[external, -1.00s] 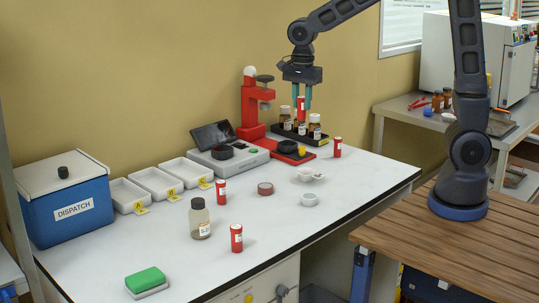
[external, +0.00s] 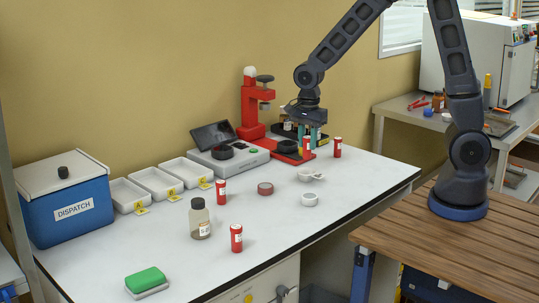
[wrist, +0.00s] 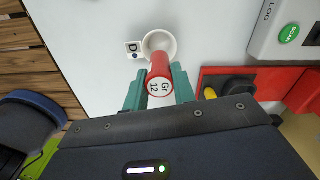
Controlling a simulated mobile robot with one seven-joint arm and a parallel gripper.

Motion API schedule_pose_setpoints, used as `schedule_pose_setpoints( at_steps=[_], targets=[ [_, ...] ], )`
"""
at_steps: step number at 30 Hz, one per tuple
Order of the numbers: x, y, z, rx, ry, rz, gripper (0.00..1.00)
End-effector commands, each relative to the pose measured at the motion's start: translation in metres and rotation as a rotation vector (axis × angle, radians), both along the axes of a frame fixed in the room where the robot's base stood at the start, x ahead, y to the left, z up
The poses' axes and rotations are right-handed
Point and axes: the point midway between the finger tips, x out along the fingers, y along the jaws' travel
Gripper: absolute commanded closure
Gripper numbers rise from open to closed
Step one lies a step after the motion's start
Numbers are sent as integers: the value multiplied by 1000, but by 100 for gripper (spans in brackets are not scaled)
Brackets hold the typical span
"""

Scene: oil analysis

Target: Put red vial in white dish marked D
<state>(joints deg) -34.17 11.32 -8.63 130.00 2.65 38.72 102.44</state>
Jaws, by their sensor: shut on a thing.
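My gripper (external: 307,142) is shut on a red vial (external: 307,145) with a white label. In the wrist view the teal fingers (wrist: 159,88) grip this vial (wrist: 159,75) on both sides, and its white top reads "Gr 12". A round white dish (wrist: 166,40) appears just beyond the vial, with a card (wrist: 133,49) marked D beside it. The same white dish (external: 304,175) seems to be the one below the gripper in the external view, with the vial above and behind it. The vial partly covers the dish in the wrist view.
Other red vials stand at the back right (external: 338,147), centre (external: 221,192) and front (external: 236,238). The front right tabletop is clear.

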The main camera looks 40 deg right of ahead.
Motion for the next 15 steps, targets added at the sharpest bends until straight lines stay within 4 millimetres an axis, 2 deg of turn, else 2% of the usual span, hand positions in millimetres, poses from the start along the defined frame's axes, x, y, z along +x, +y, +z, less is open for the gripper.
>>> schedule_pose_setpoints(
  at_steps=[3,11,15],
  targets=[
    [-1,-1,-19,-2,4,0,96],
    [0,0,-34,-1,2,0,96],
    [0,0,-50,-2,3,0,96]
  ],
)
